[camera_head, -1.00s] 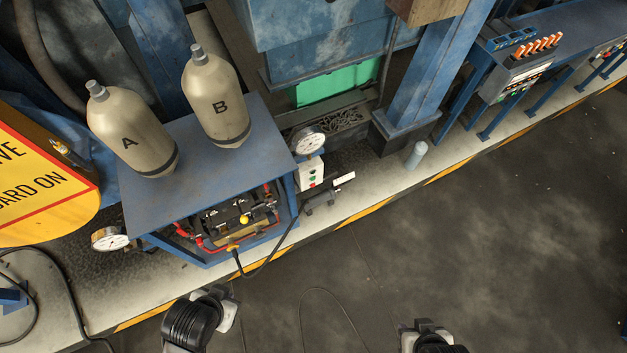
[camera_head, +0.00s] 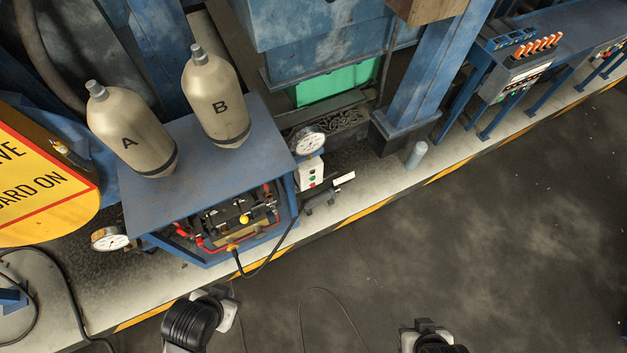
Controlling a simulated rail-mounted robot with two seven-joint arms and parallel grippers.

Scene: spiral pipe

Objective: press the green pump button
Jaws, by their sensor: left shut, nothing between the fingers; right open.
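A small white control box (camera_head: 309,168) with tiny green and red buttons stands beside the right end of the blue pump table, below a round gauge (camera_head: 308,140). The green button (camera_head: 313,176) is very small in this view. My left gripper (camera_head: 228,303) is at the bottom, left of centre, over the dark floor in front of the table. It is shut, empty and well apart from the box. My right gripper (camera_head: 424,327) is at the bottom edge, right of centre, open and far from the box. Fingertips of both are hard to make out.
The blue table (camera_head: 190,185) bears tank A (camera_head: 130,135) and tank B (camera_head: 215,105). A battery with red and black cables (camera_head: 245,210) sits below its top. A grey post (camera_head: 416,155) stands right. The dark floor (camera_head: 480,230) is mostly clear.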

